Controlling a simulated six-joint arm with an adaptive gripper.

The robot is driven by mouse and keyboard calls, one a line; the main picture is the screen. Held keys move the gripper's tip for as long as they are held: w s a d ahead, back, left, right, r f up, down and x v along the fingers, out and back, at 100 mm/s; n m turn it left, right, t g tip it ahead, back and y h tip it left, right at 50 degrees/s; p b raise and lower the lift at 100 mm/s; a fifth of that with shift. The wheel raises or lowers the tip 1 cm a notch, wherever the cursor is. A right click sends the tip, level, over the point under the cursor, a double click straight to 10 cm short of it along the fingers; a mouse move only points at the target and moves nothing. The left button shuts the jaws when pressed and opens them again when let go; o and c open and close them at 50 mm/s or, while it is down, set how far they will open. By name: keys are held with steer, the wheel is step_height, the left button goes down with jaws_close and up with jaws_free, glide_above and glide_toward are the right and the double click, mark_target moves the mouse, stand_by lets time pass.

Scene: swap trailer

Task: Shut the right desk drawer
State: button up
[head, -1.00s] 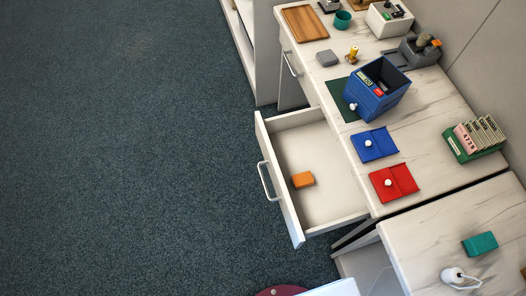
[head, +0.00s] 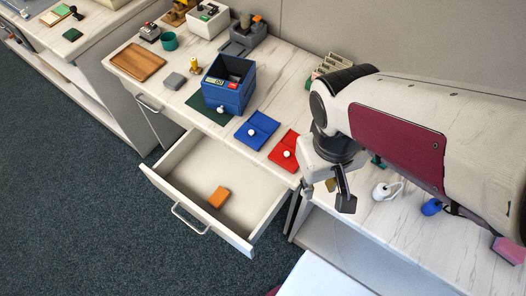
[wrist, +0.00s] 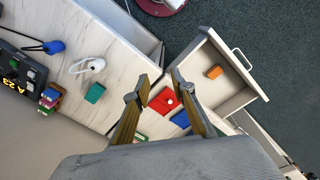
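The right desk drawer (head: 183,182) is pulled well out from under the marble-topped desk (head: 185,100), with its white handle (head: 188,220) facing the floor side. An orange block (head: 219,197) lies inside it. The open drawer also shows in the wrist view (wrist: 237,91). My gripper (head: 328,192) is to the right of the drawer, above the edge of the right-hand table, touching nothing that I can see. Its two fingers are spread apart and empty in the wrist view (wrist: 160,88), with the red pouch showing beyond the gap.
On the desk are a blue bin (head: 228,92), a blue pouch (head: 256,130), a red pouch (head: 284,150), a wooden tray (head: 138,62) and a grey tape dispenser (head: 243,40). The right-hand table holds a white corded item (head: 383,191). Open carpet (head: 60,190) lies in front of the drawer.

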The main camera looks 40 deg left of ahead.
steer(key=s+a+f+n+h, duration=0.1)
steer(key=s+a+f+n, duration=0.1)
steer(key=s+a+f, duration=0.3)
steer(key=s+a+f+n, duration=0.2)
steer(key=a+f, duration=0.2)
steer(key=a, duration=0.3)
steer(key=n+t+y, duration=0.1)
steer(key=n+t, duration=0.1)
steer(key=n, duration=0.2)
glide_toward(187, 222)
steer(key=shift+d+r, duration=0.1)
steer(key=shift+w, duration=0.1)
steer(key=shift+x, duration=3.95)
steer(key=shift+c, duration=0.4)
jaws_close()
